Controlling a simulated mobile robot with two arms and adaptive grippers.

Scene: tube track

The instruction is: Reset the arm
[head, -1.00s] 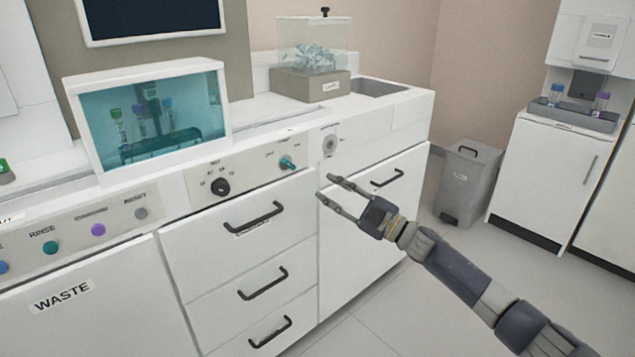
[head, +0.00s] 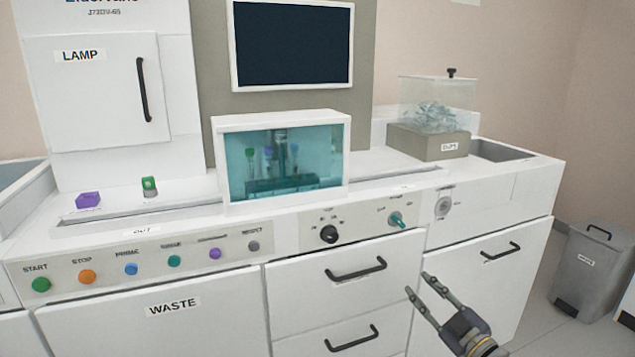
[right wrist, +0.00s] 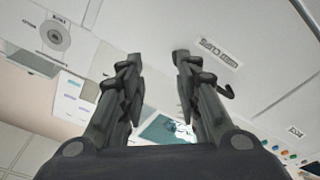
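My right gripper (head: 428,296) is in front of the white cabinet at the lower right of the head view. Its two fingers are apart with nothing between them. In the right wrist view the open fingers (right wrist: 158,62) also show empty, with the white cabinet fronts beyond them. My left gripper is not in view.
The counter holds a teal-windowed box (head: 285,160) with tubes and a clear bin (head: 437,115). Buttons (head: 131,268), a black knob (head: 328,234) and a teal lever (head: 396,219) line the front. Drawer handles (head: 356,270) stick out near my gripper. A grey waste bin (head: 590,272) stands right.

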